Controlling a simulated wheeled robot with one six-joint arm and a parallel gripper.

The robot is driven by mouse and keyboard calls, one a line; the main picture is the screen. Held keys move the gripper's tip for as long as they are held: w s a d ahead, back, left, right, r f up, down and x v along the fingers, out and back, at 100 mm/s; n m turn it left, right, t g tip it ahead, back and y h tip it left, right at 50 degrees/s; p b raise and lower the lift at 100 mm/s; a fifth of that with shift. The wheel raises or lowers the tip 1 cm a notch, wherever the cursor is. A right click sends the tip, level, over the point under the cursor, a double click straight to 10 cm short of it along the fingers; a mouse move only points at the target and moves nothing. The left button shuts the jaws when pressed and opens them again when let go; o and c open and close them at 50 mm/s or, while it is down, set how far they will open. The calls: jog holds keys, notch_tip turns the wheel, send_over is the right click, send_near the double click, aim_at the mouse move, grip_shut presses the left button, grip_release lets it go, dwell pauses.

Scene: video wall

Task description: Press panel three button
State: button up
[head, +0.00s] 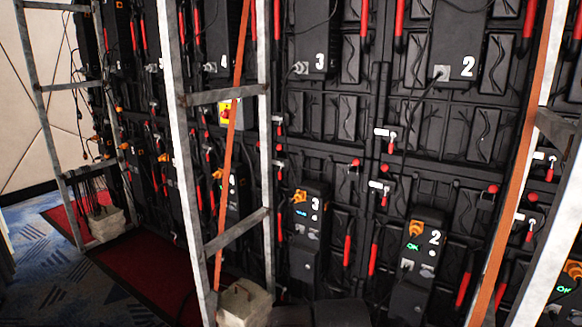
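The lower box marked 3 (308,262) is a black control unit on the video wall, right of the middle ladder frame. It has an orange connector (299,196) at its upper left and a small lit blue display. Small pale round parts (315,218) sit below the number; I cannot tell which is the button. Another black panel marked 3 (317,35) is above it, with a grey cable plug. My gripper is not in view.
Metal ladder frames stand in front of the wall, with orange straps and pale weight blocks (243,303) at their feet. A neighbouring unit marked 2 (420,262) shows green OK. Red handles stick out around the units. Red carpet (130,262) and blue floor lie left.

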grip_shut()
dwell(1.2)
